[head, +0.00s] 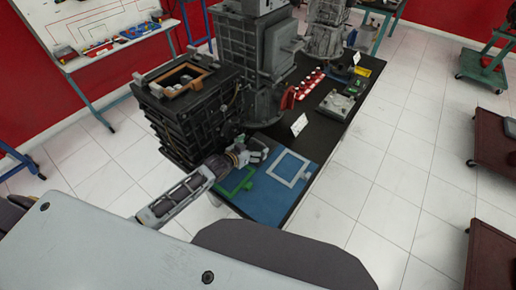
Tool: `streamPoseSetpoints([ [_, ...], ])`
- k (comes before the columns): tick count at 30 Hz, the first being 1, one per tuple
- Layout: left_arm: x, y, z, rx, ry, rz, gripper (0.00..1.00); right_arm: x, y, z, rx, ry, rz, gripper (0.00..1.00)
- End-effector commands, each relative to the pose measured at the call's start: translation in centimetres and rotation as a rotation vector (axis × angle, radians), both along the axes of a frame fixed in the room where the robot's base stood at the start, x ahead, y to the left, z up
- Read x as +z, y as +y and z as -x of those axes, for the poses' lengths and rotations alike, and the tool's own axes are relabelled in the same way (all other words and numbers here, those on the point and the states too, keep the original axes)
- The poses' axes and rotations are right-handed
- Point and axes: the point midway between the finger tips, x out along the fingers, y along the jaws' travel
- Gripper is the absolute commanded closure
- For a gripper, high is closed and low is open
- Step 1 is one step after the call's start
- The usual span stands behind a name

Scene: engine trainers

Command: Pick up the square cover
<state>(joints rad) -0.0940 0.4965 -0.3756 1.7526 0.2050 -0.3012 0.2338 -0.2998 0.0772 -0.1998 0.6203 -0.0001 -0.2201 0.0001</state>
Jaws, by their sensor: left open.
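My left gripper (262,153) is open above the blue mat at the near end of the black table, close to the black ribbed engine block. A white square frame (290,168) lies on the mat just to its right. A green square outline (234,181) is on the mat below it and is partly covered by my arm. A squarish grey metal part (338,105) lies farther back on the table. I cannot tell for sure which of these is the square cover. My right gripper is out of view.
The black ribbed block (190,110) and a tall grey engine (255,50) stand close by on the left as obstacles. A white card (299,125) stands behind the mat. Red parts (303,86) lie farther back.

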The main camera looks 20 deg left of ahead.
Motion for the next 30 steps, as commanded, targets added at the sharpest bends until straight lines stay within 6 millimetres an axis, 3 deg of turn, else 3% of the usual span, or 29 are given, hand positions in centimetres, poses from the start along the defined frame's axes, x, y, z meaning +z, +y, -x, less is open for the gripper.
streamPoseSetpoints([
  [13,-1.2,-0.9,-2.9,-0.001,0.000,-0.001,0.00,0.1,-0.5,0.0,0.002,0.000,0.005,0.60],
  [30,-1.3,-1.0,-3.2,-0.001,0.000,-0.001,0.00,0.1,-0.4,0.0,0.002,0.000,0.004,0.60],
])
